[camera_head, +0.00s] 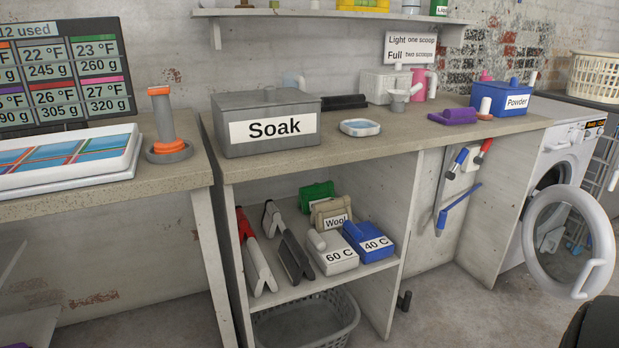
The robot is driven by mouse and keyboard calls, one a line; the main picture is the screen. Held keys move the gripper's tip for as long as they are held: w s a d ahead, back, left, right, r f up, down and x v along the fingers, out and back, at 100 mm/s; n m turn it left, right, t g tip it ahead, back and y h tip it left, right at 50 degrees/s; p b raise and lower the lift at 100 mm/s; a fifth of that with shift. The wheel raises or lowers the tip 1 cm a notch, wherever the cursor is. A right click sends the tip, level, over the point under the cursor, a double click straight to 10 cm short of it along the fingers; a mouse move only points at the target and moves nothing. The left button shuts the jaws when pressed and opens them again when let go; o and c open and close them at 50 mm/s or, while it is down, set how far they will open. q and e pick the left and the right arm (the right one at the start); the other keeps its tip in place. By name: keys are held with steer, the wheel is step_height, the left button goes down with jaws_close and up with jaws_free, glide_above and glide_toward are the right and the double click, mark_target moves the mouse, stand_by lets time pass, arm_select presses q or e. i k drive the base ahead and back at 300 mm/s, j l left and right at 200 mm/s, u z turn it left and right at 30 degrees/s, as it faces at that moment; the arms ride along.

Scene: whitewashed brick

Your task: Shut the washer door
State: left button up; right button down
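The white washer (567,150) stands at the right, past the end of the counter. Its round door (603,228) is open and swung out toward me, apart from the washer's front. The door has a thick white ring, a glass middle and a white handle (594,276) at its lower right. Part of the dark drum opening shows behind the door. Neither of my grippers can be made out in this view. A dark rounded shape in the lower right corner, close below the door, is cut off by the frame; I cannot tell what it is.
A counter (400,132) carries a grey Soak box (268,144) and a blue Powder box (503,100). A grey basket (345,312) stands under the shelf.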

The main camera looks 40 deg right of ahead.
mark_target(562, 246)
steer(key=z, duration=2.55)
steer(key=i, duration=0.15)
